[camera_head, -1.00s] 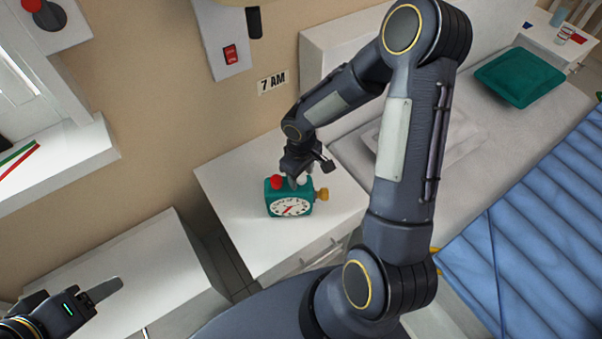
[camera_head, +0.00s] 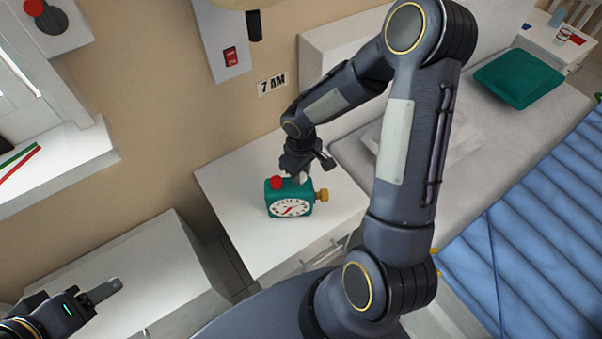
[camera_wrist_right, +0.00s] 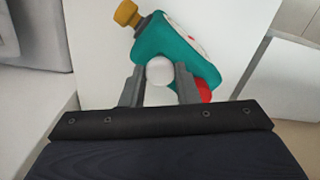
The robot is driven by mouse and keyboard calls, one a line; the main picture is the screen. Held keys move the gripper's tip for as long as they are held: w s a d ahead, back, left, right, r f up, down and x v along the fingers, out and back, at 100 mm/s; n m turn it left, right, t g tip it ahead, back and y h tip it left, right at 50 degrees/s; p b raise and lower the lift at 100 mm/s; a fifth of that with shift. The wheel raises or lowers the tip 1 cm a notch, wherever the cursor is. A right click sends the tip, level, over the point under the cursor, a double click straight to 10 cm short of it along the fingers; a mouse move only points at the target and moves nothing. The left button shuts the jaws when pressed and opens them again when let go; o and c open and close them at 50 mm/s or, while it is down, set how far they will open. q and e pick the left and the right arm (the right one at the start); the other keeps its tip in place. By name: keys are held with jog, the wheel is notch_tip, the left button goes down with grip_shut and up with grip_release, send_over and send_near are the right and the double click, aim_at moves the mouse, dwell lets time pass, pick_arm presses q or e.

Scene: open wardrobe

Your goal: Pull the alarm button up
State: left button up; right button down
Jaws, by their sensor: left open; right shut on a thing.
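The teal alarm clock (camera_head: 289,209) stands on the white nightstand top, its white dial facing my head camera. It has a red knob (camera_head: 276,183) on top and a yellow knob (camera_head: 321,195) at its side. In the right wrist view the clock (camera_wrist_right: 165,45) lies just beyond my fingers. My right gripper (camera_wrist_right: 160,80) is shut on a round white button (camera_wrist_right: 160,70) at the clock; the fingers flank it on both sides. In the head view my right gripper (camera_head: 300,177) is right behind the clock's top. My left gripper (camera_head: 110,290) is open and empty at lower left, away from the clock.
The nightstand (camera_head: 240,185) has bare top around the clock. A bed with a blue cover (camera_head: 540,240) is at right. A white cabinet (camera_head: 130,265) stands at left.

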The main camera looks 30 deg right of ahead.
aim_at(302, 176)
jog(key=c, duration=1.1)
grip_release()
jog(key=shift+r, duration=0.1)
notch_tip(302, 176, up, 7)
jog(key=shift+w+f, duration=0.1)
jog(key=shift+r, duration=0.45)
jog(key=shift+s+r, duration=0.2)
jog(key=shift+r, duration=0.15)
jog(key=s+a+r+m+t+y, duration=0.2)
jog(key=s+r+m, duration=0.1)
jog(key=s+r, duration=0.3)
jog(key=s+a+r+m+t+y, duration=0.1)
jog(key=s+a+r+m+t, duration=0.1)
jog(key=s+r, duration=0.5)
jog(key=shift+s+r+m+t+y, duration=0.35)
jog(key=shift+s+t, duration=0.45)
jog(key=shift+s, duration=1.2)
